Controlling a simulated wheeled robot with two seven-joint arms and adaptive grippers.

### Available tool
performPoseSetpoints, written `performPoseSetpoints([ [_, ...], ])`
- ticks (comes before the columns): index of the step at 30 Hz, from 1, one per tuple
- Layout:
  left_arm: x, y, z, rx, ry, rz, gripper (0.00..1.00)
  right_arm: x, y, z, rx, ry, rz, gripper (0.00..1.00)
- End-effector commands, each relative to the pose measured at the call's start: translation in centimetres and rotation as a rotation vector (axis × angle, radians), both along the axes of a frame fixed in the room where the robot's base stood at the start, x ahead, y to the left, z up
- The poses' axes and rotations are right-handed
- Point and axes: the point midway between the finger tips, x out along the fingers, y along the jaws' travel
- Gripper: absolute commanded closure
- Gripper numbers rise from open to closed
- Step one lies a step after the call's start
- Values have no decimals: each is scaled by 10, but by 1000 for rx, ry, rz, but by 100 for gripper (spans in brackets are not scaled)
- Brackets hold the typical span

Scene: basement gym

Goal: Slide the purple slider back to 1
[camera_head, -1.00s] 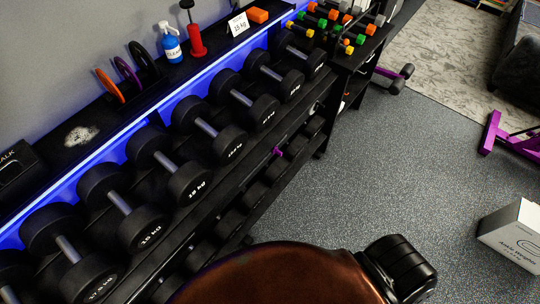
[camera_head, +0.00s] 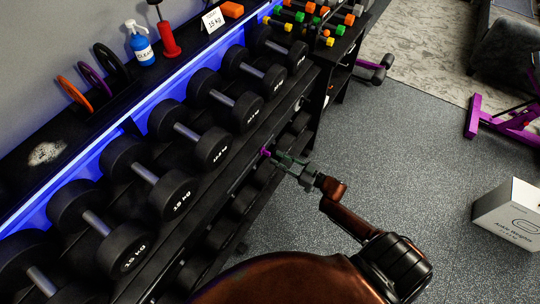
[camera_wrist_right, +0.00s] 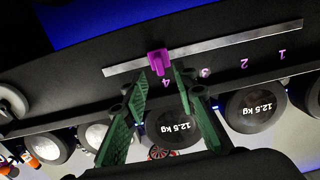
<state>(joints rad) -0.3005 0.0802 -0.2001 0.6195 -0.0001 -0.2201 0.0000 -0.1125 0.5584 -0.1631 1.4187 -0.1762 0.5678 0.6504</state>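The purple slider (camera_head: 265,152) sits on the front of the dumbbell rack, small in the head view. In the right wrist view the slider (camera_wrist_right: 157,62) is on a pale metal rail (camera_wrist_right: 235,42), beside the purple number 4. Purple numbers 3 (camera_wrist_right: 205,73), 2 (camera_wrist_right: 244,64) and 1 (camera_wrist_right: 282,54) run rightward below the rail. My right gripper (camera_head: 284,161) is at the rack front, close to the slider. In the wrist view its green fingers (camera_wrist_right: 161,78) are apart and empty, and the slider appears between and just beyond their tips. Contact cannot be told. My left gripper is out of view.
Dumbbells (camera_head: 160,187) fill the upper rack shelf, with more (camera_wrist_right: 258,108) on the lower one. A white box (camera_head: 508,213) is at right. The floor (camera_head: 400,160) before the rack is clear.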

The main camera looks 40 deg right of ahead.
Motion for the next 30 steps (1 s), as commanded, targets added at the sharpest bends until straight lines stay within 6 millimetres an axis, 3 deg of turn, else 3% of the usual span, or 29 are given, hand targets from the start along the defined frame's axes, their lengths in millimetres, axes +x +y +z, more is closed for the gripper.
performPoseSetpoints([
  [3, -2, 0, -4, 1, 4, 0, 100, 18, 8, -2, 1, 0, 1, 74],
  [9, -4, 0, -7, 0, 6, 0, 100, 36, 15, -2, 0, 2, -1, 74],
  [19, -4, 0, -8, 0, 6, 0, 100, 40, 17, -1, -1, 3, -2, 74],
  [30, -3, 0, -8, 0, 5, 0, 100, 40, 17, -2, -1, 3, -2, 99],
])
